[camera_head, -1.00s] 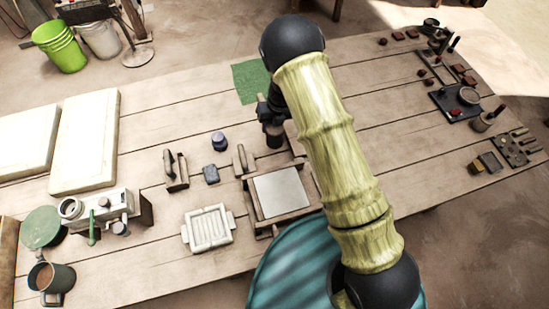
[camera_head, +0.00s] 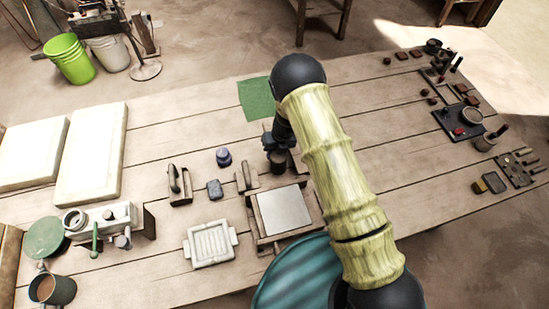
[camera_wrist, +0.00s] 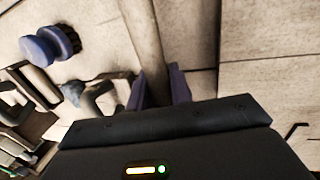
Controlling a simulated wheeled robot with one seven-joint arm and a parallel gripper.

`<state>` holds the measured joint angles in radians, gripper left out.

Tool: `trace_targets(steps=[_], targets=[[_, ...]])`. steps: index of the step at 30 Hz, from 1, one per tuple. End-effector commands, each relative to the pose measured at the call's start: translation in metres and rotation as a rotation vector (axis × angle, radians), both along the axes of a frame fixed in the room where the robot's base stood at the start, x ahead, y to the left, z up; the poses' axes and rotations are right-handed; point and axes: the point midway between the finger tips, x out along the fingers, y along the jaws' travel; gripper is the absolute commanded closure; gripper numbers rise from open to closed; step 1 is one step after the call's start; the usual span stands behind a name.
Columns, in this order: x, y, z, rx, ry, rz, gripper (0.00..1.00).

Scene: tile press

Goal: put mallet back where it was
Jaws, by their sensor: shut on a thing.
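The mallet shows in the wrist view as a long pale brown handle (camera_wrist: 146,38) running up between the purple fingertips of my gripper (camera_wrist: 159,90). My gripper is shut on it. In the head view my gripper (camera_head: 275,142) is behind the tile press (camera_head: 262,232), with a dark brown round piece (camera_head: 278,162), likely the mallet's head, below it. My arm hides part of this area. I cannot tell whether the mallet touches the table.
A green mat (camera_head: 256,98) lies beyond my gripper. A blue jar (camera_head: 223,157), a grey sponge-like block (camera_head: 214,189), a wooden-handled tool (camera_head: 180,186) and a white tile mould (camera_head: 211,244) stand left of the press. Small tools crowd the table's right end.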

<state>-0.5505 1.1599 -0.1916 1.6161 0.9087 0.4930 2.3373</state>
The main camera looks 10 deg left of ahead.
Motion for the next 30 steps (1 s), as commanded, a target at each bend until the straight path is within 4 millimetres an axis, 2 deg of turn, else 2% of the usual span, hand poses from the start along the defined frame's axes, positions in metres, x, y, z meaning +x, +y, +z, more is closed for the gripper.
trace_targets(steps=[5,13,24,25,28,30], targets=[[0.0,0.0,-0.005,0.0,0.001,-0.001,1.0],[0.0,0.0,-0.035,0.0,0.002,-0.002,1.0],[0.0,0.0,-0.04,0.0,0.0,-0.001,1.0],[0.0,0.0,-0.04,0.0,0.0,-0.001,0.75],[0.0,0.0,-0.04,0.0,0.0,-0.001,0.57],[0.0,0.0,-0.04,0.0,0.0,0.0,0.57]])
